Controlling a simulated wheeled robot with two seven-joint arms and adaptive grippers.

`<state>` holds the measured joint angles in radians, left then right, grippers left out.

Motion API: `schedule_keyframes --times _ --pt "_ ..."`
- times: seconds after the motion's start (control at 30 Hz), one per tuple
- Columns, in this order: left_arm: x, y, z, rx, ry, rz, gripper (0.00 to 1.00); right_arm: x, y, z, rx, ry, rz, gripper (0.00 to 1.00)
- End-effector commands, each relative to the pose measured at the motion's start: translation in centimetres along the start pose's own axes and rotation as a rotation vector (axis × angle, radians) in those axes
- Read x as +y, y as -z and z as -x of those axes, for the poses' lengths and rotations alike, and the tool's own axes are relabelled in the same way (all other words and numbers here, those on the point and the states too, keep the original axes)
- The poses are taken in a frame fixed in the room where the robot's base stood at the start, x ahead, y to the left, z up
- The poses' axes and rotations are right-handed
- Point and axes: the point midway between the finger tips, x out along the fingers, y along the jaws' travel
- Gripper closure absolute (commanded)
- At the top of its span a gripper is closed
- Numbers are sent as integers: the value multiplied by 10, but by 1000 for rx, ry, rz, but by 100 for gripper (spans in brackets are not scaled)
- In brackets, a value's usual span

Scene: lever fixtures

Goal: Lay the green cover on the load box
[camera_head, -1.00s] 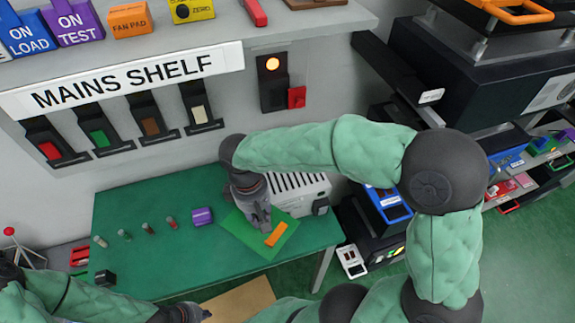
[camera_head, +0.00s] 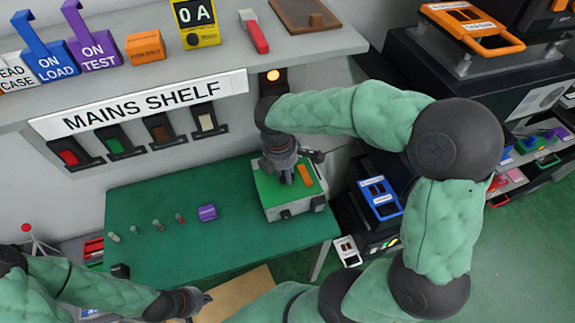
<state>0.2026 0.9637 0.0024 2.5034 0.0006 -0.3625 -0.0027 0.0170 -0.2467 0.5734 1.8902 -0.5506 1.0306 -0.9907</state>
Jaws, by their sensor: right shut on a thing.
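The green cover (camera_head: 273,196) is a flat square sheet with an orange bar (camera_head: 306,175) on it. It lies over the top of the light grey load box (camera_head: 298,208), or just above it; I cannot tell if it touches all round. The box stands at the right end of the green table, and its front and side show below the cover. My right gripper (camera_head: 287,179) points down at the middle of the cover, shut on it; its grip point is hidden. My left gripper (camera_head: 203,297) is low over the table's front side, away from the box. Its fingers are too small to read.
The green table (camera_head: 165,250) holds a purple block (camera_head: 208,213) and several small pegs. The mains shelf (camera_head: 150,60) with levers and blocks stands behind. A brown board (camera_head: 240,290) lies in front. A dark equipment rack (camera_head: 375,215) stands on the right.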

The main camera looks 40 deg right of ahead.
Motion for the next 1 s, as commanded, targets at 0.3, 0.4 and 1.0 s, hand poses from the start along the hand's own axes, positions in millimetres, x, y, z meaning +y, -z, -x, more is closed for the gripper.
schedule_keyframes --times 0.3,0.4,1.0 --pt "0 0 1 0 0 0 100 64 -20 -34 -1 4 -4 100" --pt "0 0 0 0 0 0 100 77 -23 -53 -1 6 -4 100" --pt "-1 0 -3 0 0 0 100 111 -28 -109 -1 4 -2 100"
